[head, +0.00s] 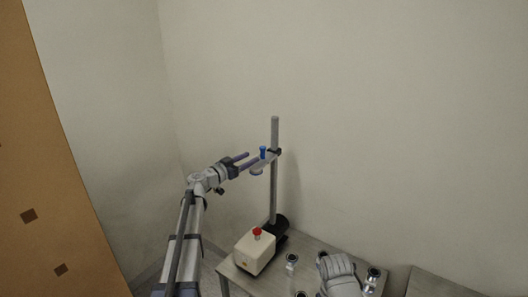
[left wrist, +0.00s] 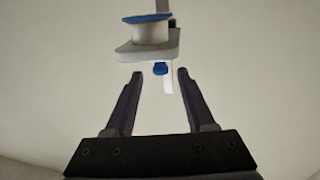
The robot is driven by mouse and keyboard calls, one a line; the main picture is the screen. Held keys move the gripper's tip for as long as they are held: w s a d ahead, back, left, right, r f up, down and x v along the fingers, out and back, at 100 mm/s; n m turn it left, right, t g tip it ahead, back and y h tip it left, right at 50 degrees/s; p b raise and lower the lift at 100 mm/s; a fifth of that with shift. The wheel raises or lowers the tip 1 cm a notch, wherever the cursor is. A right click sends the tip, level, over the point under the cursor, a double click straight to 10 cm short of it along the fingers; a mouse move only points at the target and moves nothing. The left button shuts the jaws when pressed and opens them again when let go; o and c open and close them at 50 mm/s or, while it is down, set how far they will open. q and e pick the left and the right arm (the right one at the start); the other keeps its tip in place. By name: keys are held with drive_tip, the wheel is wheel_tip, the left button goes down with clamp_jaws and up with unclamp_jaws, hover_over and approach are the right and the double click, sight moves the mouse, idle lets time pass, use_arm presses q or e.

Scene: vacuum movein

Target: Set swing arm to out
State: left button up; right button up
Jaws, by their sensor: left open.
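The swing arm (head: 262,163) is a short grey arm on a metal post (head: 275,190), reaching left and toward the front from a dark clamp. It carries an upright blue knob (head: 263,152) and a round piece under its end. My left gripper (head: 246,160) is open beside the arm's end, fingers pointing at it. In the left wrist view, the swing arm (left wrist: 135,52) lies just past the fingertips of my left gripper (left wrist: 160,74). My right gripper is not in view.
A cream box with a red button (head: 257,232) stands by the post's dark base on a metal table (head: 235,273). Several metal fittings (head: 291,261) and a grey ribbed piece (head: 340,275) are at the front right. Bare walls stand behind; an orange-brown panel (head: 45,170) is at left.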

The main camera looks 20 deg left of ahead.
sight(262, 152)
use_arm(q)
drive_tip(key=x, duration=0.8)
drive_tip(key=shift+f, duration=0.1)
drive_tip(key=shift+s, duration=0.1)
clamp_jaws()
drive_tip(key=shift+a, duration=0.1)
idle(1.1)
